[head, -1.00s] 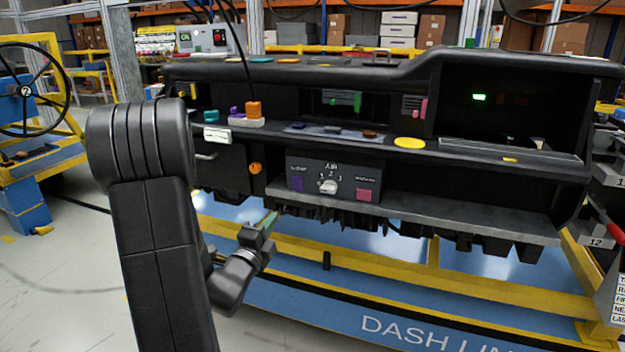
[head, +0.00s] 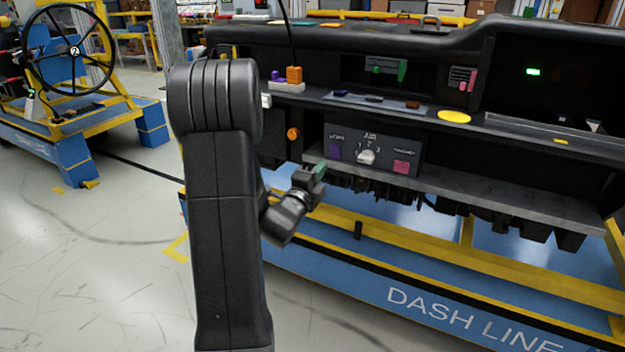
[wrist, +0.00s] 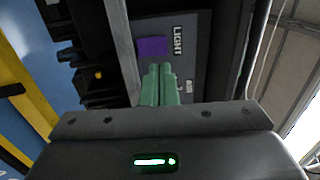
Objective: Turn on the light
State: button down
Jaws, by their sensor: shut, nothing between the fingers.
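A purple square button (head: 335,151) labelled LIGHT sits at the left of the grey AIR control panel (head: 385,144) on the dashboard. In the wrist view, the purple button (wrist: 152,47) shows just beyond my fingertips, beside the LIGHT label (wrist: 178,41). My gripper (head: 319,169) has green fingers and is just below and left of the button in the head view. In the wrist view, the green fingers (wrist: 160,84) are together with nothing between them. They partly cover the panel, and I cannot tell whether they touch it.
A white knob (head: 367,157) and a pink button (head: 402,167) are on the same panel. An orange knob (head: 293,134) is to the left. A dark ledge (head: 470,187) runs beneath the panel. Open floor (head: 110,270) lies to the left.

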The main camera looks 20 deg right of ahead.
aim_at(335, 148)
jog(key=x, duration=0.6)
jog(key=shift+w+d+r, duration=0.1)
jog(key=shift+w+d, duration=0.1)
jog(key=shift+d, duration=0.1)
jog(key=shift+r, duration=0.1)
jog(key=shift+w+d+r+g+p, duration=0.2)
jog(key=shift+r+g+p, duration=0.25)
jog(key=shift+p, duration=0.35)
jog(key=shift+f+y, duration=0.15)
jog(key=shift+y, duration=0.15)
jog(key=shift+s+a+b, duration=0.1)
jog(key=shift+b, duration=0.2)
